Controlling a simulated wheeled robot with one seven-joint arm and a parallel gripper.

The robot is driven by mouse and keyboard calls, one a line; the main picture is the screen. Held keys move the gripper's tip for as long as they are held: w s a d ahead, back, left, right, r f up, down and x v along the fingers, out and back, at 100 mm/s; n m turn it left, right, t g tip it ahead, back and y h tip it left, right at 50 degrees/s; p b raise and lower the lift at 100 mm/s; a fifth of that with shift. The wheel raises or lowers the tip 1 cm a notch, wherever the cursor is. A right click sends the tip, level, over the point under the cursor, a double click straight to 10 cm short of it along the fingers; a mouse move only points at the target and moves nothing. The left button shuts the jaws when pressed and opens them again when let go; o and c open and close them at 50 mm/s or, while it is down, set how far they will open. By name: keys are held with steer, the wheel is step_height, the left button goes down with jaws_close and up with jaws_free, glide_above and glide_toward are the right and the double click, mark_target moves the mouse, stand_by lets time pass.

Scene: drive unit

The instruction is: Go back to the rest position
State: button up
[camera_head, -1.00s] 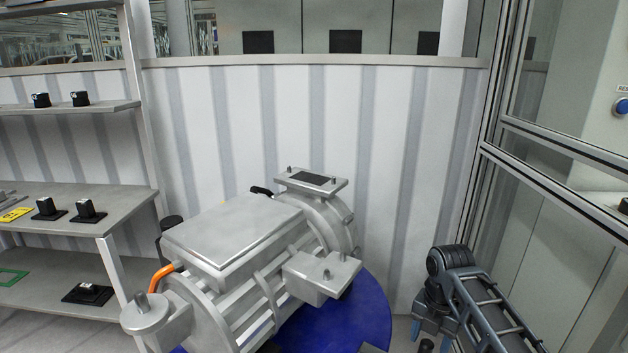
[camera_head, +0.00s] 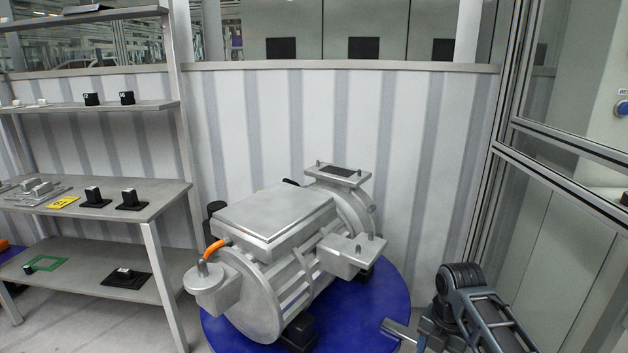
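My arm shows at the lower right of the head view, dark grey and folded. My gripper (camera_head: 402,333) is only partly seen at its lower end, as a light grey part close to the rim of the blue round table. Its fingertips cannot be made out clearly, and I cannot tell whether it holds anything. The large silver drive unit (camera_head: 272,216) sits on the blue round table (camera_head: 390,292), to the left of my gripper. An orange cable (camera_head: 216,247) shows at its left end.
A grey shelf rack (camera_head: 160,202) stands on the left with several black parts, a yellow label (camera_head: 63,203) and a green frame (camera_head: 45,263). A striped wall (camera_head: 420,130) closes the back. A metal-framed glass partition (camera_head: 560,140) stands on the right, close to my arm.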

steer(key=s+a+f+m+t+y, duration=0.2)
steer(key=s+a+f+m+t, duration=0.3)
steer(key=s+a+f+m, duration=0.7)
steer(key=s+a+r+m+t, duration=0.1)
steer(key=s+a+r+t, duration=0.1)
steer(key=s, duration=0.9)
steer(key=s+d+r+m+t, duration=0.2)
steer(key=s+d+r+m, duration=0.1)
steer(key=s+r, duration=0.5)
steer(key=s+d+r+m+t+h, duration=0.1)
steer(key=s+d+r+m+t, duration=0.2)
steer(key=s+r+m, duration=0.3)
steer(key=s+d+r+m+t+h, duration=0.1)
steer(key=s+r+m, duration=0.4)
steer(key=s+r, duration=0.7)
step_height(320, 180, up, 2)
steer(key=shift+s+d+r+t, duration=0.2)
steer(key=shift+d+t, duration=0.6)
steer(key=shift+d, duration=0.35)
steer(key=shift+w, duration=0.1)
steer(key=shift+c, duration=0.2)
